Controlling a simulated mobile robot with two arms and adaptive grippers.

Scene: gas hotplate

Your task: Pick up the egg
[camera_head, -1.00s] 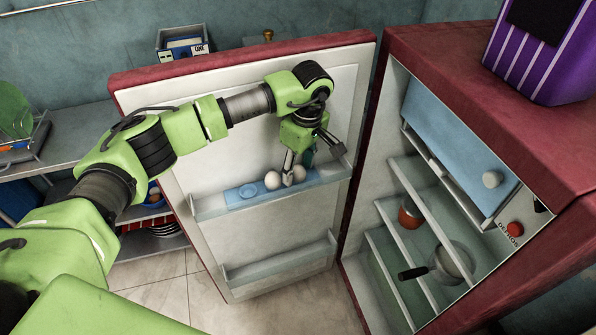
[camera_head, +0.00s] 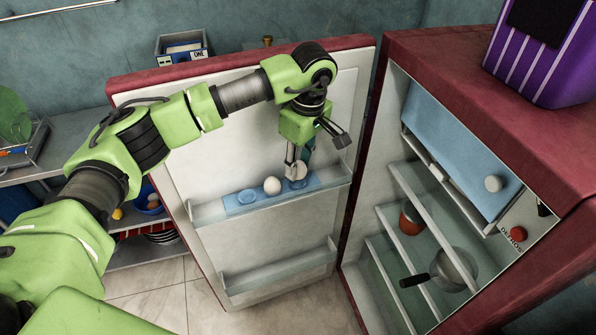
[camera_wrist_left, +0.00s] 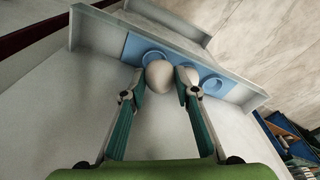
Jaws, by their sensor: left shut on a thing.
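A pale egg (camera_head: 301,170) is held between the fingers of my left gripper (camera_head: 296,165), just above the right cup of a blue egg holder (camera_head: 260,201) in the fridge door shelf. In the left wrist view the held egg (camera_wrist_left: 159,77) sits between the two fingertips (camera_wrist_left: 161,90), its near side in clear view. A second egg (camera_head: 272,186) rests in the holder's middle cup. In the wrist view it is partly hidden behind the right finger. The holder's left cup is empty. My right gripper is not in view.
The fridge door (camera_head: 200,170) stands open, with a lower shelf (camera_head: 280,265) below. The door shelf's front wall (camera_head: 330,185) is close to the gripper. Inside the fridge are a red pot (camera_head: 411,218) and a pan (camera_head: 455,268). A purple box (camera_head: 537,60) stands on top.

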